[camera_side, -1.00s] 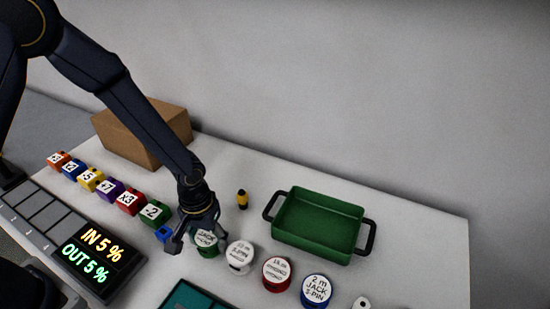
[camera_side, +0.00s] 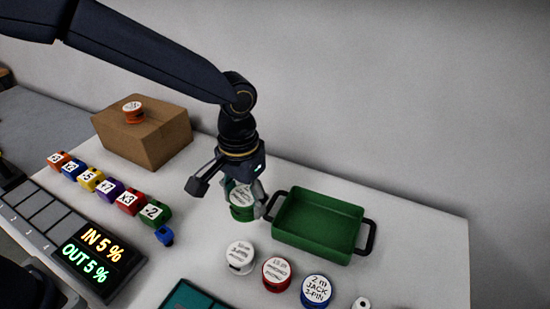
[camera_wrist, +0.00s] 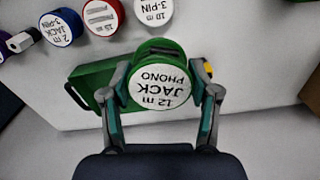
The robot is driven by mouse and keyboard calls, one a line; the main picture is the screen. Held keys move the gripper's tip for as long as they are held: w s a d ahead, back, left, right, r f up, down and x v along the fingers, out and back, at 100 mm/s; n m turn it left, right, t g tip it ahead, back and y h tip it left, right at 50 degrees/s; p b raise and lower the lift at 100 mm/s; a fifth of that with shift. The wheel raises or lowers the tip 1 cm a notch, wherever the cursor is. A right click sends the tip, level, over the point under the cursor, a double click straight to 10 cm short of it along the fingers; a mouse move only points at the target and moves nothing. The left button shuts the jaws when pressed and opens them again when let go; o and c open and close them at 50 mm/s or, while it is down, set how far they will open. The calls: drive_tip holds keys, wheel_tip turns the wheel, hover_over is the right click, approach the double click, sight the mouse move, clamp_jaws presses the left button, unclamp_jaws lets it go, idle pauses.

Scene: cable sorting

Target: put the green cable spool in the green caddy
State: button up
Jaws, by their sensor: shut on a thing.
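The green cable spool (camera_side: 241,212) has a white label, which reads "12 m JACK PHONO" in the wrist view (camera_wrist: 160,86). My gripper (camera_side: 236,197) is shut on the spool, with one finger on each side of it in the wrist view (camera_wrist: 160,92). The spool is held up beside the caddy's left handle in the side view. The green caddy (camera_side: 318,222) is an empty open tray with black handles at both ends. In the wrist view the caddy (camera_wrist: 88,80) is partly hidden behind the spool and finger.
White (camera_side: 239,257), red (camera_side: 276,273) and blue (camera_side: 316,290) spools stand in a row in front of the caddy. A cardboard box (camera_side: 145,135) with an orange spool (camera_side: 132,112) on top stands at the back left. Several coloured numbered blocks (camera_side: 104,188) line the left side.

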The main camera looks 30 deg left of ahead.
drive_tip(key=d, duration=0.3)
drive_tip(key=shift+w+f+m, duration=0.3)
drive_tip(key=w+d+f, duration=0.4)
drive_tip(key=w, duration=0.4)
hover_over(306, 223)
drive_tip(key=f, duration=0.5)
drive_tip(key=shift+s, duration=0.25)
drive_tip(key=shift+w+f, duration=0.15)
drive_tip(key=shift+f, duration=1.65)
drive_tip(key=shift+f, duration=0.1)
drive_tip(key=o, duration=1.3)
drive_tip(key=shift+c, duration=0.2)
